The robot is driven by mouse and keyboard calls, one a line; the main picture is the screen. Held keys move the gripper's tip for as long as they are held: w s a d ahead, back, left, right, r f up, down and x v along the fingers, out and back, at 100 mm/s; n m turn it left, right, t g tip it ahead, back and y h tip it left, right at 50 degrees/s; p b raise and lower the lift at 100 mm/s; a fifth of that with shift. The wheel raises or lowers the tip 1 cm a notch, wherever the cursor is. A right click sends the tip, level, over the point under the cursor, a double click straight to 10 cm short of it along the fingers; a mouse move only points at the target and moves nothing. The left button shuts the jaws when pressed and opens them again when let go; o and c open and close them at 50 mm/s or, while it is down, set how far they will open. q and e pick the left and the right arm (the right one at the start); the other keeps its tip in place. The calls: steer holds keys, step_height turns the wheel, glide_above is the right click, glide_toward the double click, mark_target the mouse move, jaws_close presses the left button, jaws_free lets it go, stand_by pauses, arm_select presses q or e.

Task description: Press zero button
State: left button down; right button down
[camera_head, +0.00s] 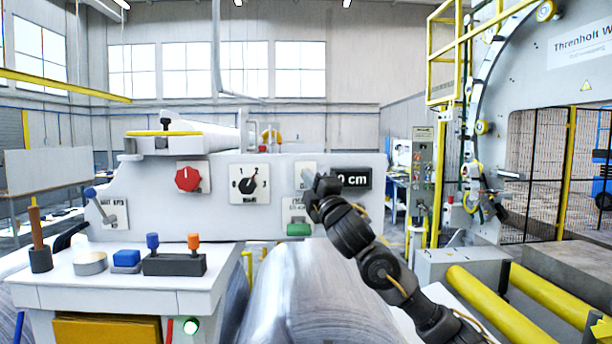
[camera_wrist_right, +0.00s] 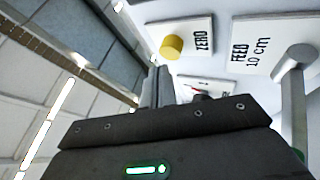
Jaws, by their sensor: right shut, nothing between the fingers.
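The zero button (camera_wrist_right: 171,47) is a round yellow knob on a white plate marked ZERO in the right wrist view. My right gripper (camera_wrist_right: 160,84) is shut and empty, its grey fingers below and slightly left of the button in that view. Whether the fingertips touch the button cannot be told. In the head view my right gripper (camera_head: 318,184) reaches up to the console face and covers most of a small white plate (camera_head: 305,168); no yellow button shows there. My left gripper is not in view.
Next to the gripper is a black display (camera_head: 352,179), partly covered. A green button (camera_head: 299,230) sits below, a rotary dial (camera_head: 250,184) and red knob (camera_head: 187,179) to the left. A FEED 10 cm plate (camera_wrist_right: 252,50) shows in the wrist view. A large metal coil (camera_head: 305,290) lies below.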

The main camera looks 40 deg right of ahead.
steer(key=shift+s+a+b, duration=0.2)
steer(key=shift+s+a, duration=0.55)
steer(key=shift+s, duration=0.2)
steer(key=shift+s+a+b, duration=0.2)
steer(key=shift+s+a, duration=0.55)
steer(key=shift+s, duration=0.2)
